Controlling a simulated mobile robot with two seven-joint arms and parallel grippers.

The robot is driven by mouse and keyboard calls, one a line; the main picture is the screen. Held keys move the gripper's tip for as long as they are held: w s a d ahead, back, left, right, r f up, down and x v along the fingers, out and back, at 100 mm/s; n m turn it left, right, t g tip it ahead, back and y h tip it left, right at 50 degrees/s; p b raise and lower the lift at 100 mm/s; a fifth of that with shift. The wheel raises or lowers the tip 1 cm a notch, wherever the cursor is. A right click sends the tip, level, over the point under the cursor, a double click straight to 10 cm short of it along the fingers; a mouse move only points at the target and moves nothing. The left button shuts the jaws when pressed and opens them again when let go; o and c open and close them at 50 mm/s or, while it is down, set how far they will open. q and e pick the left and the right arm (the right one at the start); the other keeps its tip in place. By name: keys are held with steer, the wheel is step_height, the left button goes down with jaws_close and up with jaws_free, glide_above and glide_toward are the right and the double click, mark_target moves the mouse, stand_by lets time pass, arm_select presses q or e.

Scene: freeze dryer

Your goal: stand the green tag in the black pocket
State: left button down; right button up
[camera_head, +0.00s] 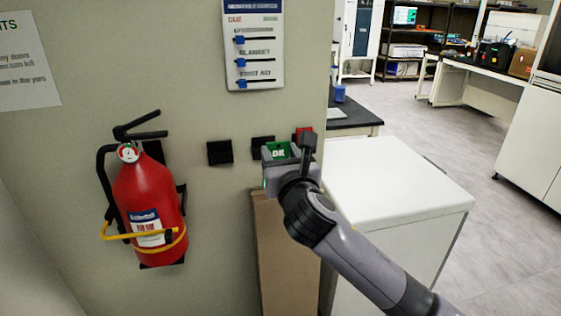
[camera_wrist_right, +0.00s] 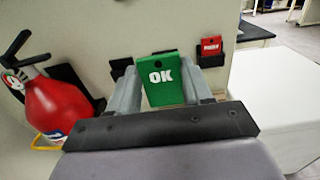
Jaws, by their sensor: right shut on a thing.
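The green tag (camera_head: 279,151), marked OK, is held upright in my right gripper (camera_head: 281,156) in front of the wall. The right wrist view shows the green tag (camera_wrist_right: 163,82) between the two grey fingers of my right gripper (camera_wrist_right: 158,78). Several black pockets are on the wall: an empty-looking one (camera_head: 220,153) left of the gripper, one (camera_head: 262,141) just behind the tag and partly hidden, and one at right with a red tag (camera_head: 304,131). Whether the tag touches a pocket is unclear. My left gripper is out of view.
A red fire extinguisher (camera_head: 148,205) hangs on the wall at left. A white cabinet (camera_head: 395,175) stands right of my arm. A brown box-like column (camera_head: 268,245) is below the gripper. A slider board (camera_head: 253,45) hangs above.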

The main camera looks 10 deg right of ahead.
steer(key=shift+r, duration=2.3)
